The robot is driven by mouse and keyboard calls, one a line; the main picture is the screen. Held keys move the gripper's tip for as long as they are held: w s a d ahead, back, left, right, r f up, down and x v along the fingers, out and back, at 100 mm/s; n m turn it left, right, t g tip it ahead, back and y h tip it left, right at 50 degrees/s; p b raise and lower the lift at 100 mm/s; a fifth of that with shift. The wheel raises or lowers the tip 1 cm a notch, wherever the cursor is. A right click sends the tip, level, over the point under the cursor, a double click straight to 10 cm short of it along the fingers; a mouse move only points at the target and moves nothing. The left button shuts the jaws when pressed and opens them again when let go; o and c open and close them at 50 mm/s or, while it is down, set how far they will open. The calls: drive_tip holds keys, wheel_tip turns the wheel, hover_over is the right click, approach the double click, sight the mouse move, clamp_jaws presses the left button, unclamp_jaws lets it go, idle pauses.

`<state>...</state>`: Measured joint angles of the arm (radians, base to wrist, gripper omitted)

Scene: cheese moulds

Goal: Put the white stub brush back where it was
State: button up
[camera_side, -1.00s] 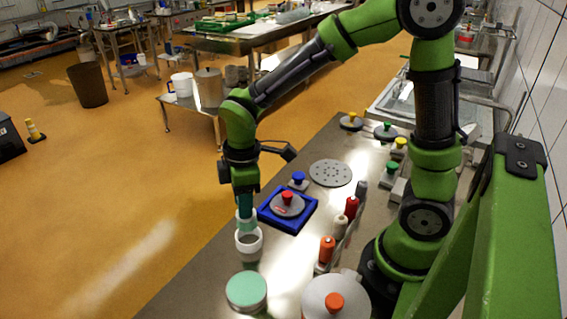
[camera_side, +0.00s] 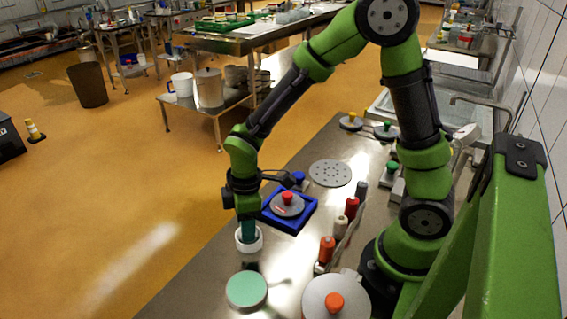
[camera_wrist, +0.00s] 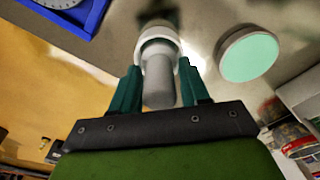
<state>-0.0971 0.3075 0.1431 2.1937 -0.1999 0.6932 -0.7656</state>
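A pale grey-white stub (camera_wrist: 158,80) stands inside a thick white ring-shaped cup (camera_wrist: 140,42), which also shows on the table in the side view (camera_side: 260,244). The stub looks like a brush handle, but its head is hidden. My gripper (camera_wrist: 160,68) has its teal fingers spread either side of the stub, with narrow gaps showing in the wrist view. In the side view, my gripper (camera_side: 247,238) points down with its tips at the cup's mouth. A similar white piece (camera_side: 340,227) stands in the row of coloured pieces; I cannot tell whether it is the white stub brush.
The row also holds orange (camera_side: 327,248), red (camera_side: 351,207) and grey (camera_side: 361,190) pieces. A blue frame (camera_side: 290,222) holds a red-knobbed disc. A mint-topped disc (camera_side: 246,289) stands nearer, beside an orange-knobbed lid (camera_side: 334,302). A perforated plate (camera_side: 331,173) lies further back.

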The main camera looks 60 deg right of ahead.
drive_tip(key=shift+o, duration=0.7)
drive_tip(key=r, duration=1.1)
drive_tip(key=shift+s+d+r, duration=0.1)
drive_tip(key=shift+s+d, duration=0.05)
drive_tip(key=shift+d, duration=0.1)
drive_tip(key=shift+s+d+r, duration=0.1)
drive_tip(key=shift+s+r, duration=0.05)
drive_tip(key=shift+r, duration=0.5)
drive_tip(key=s+d+r+m+t+y, duration=0.1)
drive_tip(key=s+d+r+m+t, duration=0.3)
drive_tip(key=m, duration=0.9)
drive_tip(key=s+r+t, duration=0.2)
drive_tip(key=s+r, duration=0.1)
drive_tip(key=s, duration=0.1)
drive_tip(key=shift+s+r+m+t+y, duration=0.3)
drive_tip(key=shift+r+m+t, duration=0.1)
